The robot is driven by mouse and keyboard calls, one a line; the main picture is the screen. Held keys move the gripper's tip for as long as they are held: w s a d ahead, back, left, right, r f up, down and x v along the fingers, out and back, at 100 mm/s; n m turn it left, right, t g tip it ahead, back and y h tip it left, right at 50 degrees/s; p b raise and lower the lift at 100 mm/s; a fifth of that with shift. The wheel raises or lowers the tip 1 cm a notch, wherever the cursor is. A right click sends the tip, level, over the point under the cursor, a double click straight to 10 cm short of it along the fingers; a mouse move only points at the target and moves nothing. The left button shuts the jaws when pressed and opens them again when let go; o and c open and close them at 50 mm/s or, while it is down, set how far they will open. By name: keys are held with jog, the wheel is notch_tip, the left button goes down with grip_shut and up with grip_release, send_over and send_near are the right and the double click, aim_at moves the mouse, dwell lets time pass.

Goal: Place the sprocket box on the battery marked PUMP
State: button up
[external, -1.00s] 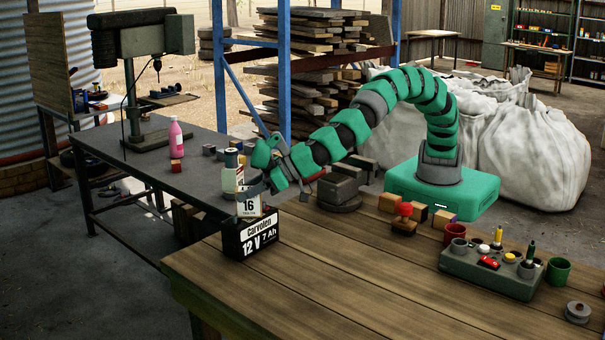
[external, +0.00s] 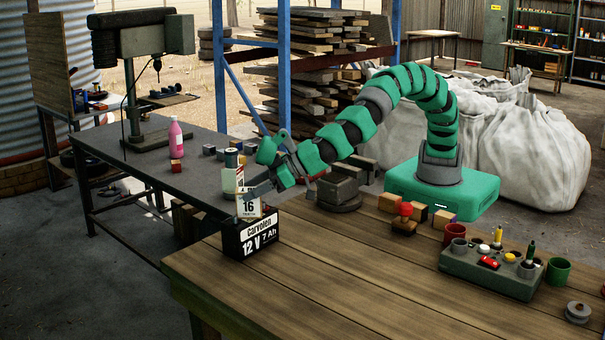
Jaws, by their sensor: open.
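A small white box marked 16 (external: 249,203), which looks like the sprocket box, stands upright on top of a black battery (external: 249,237) near the left end of the wooden table. The battery's label reads Carvolen 12 V 7 Ah; I cannot see the word PUMP on it. My gripper (external: 257,180) is open just above and to the right of the white box. One dark finger still overlaps the box's upper edge in the picture; I cannot tell whether it touches.
A bottle (external: 232,172) stands behind the box, with a pink bottle (external: 176,139) farther back on the metal bench (external: 130,160). A dark round-based block (external: 339,190), small wooden blocks (external: 389,202) and a green tray (external: 488,272) stand rightward. The wooden table's (external: 340,270) front middle is clear.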

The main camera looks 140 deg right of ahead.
jog(key=v, duration=1)
jog(key=shift+s+a, duration=0.1)
jog(key=w+a+r+n+t+y, duration=0.2)
jog(key=r+t, duration=0.5)
jog(key=r, duration=1.4)
jog(key=s+a+r+n+t+y, duration=0.2)
jog(key=s+a+r+y, duration=0.15)
jog(key=r, duration=0.45)
jog(key=s+a+r+n+t+y, duration=0.1)
jog(key=s+a+r+t+y, duration=0.2)
jog(key=r, duration=0.5)
jog(key=s+a+r+n+g+y, duration=0.35)
jog(key=s+r, duration=0.25)
jog(key=s, duration=0.4)
jog(key=s+d+f+g+h, duration=0.1)
jog(key=s+d+f+h, duration=0.1)
jog(key=s, duration=0.9)
jog(key=shift+s+d+g+h, duration=0.35)
jog(key=shift+d+h, duration=0.35)
jog(key=shift+d, duration=0.55)
